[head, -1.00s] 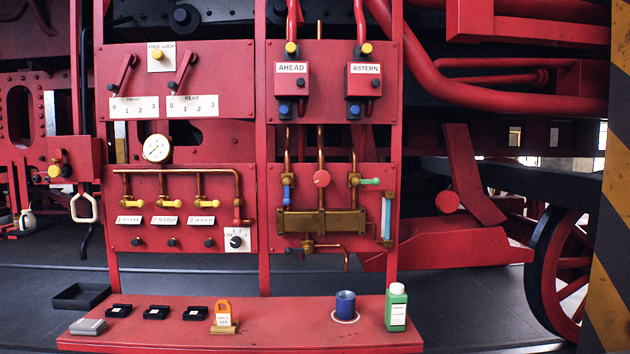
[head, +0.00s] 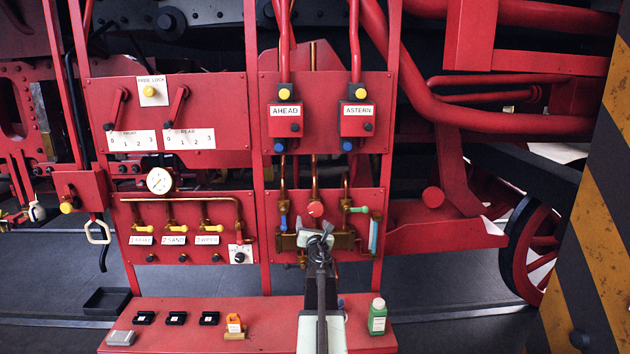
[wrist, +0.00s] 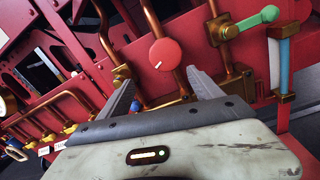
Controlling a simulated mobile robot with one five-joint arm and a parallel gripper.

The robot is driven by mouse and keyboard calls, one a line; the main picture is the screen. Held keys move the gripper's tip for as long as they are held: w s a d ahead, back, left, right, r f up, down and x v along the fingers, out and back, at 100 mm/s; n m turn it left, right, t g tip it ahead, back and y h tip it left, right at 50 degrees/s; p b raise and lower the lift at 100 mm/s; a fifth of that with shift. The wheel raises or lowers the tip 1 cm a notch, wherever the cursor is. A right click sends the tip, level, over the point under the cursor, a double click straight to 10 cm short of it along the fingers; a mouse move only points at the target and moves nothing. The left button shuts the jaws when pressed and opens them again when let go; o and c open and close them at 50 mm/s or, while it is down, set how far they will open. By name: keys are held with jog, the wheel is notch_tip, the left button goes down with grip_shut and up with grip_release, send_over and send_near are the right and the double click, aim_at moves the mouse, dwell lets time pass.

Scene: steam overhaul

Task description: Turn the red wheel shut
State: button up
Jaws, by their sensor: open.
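The red wheel (head: 316,209) is a small round knob with a white mark near its lower edge. It sits on the middle copper pipe of the lower right red panel. In the wrist view the red wheel (wrist: 165,53) faces me just beyond the fingertips, slightly above the space between them. My gripper (head: 318,232) is just below the wheel in the head view and covers part of the brass manifold. In the wrist view my gripper (wrist: 160,82) is open and empty, its two grey fingers spread apart. I see no contact with the wheel.
A green lever (wrist: 249,23) and a glass tube (wrist: 284,65) stand right of the wheel. A blue-handled valve (head: 284,216) is at its left. Copper pipes run close around it. Below, the red bench (head: 262,318) holds several small items, including a green bottle (head: 377,317).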

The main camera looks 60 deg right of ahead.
aim_at(317, 211)
jog(key=w+d, duration=0.1)
jog(key=d, duration=0.1)
jog(key=w+d+r+n, duration=0.1)
jog(key=d, duration=0.2)
jog(key=w+d+n, duration=0.1)
jog(key=d, duration=0.1)
jog(key=shift+w+d+r+t+y, duration=0.1)
jog(key=shift+d+r+t+y, duration=0.2)
jog(key=shift+d+y, duration=0.1)
jog(key=shift+a, duration=0.15)
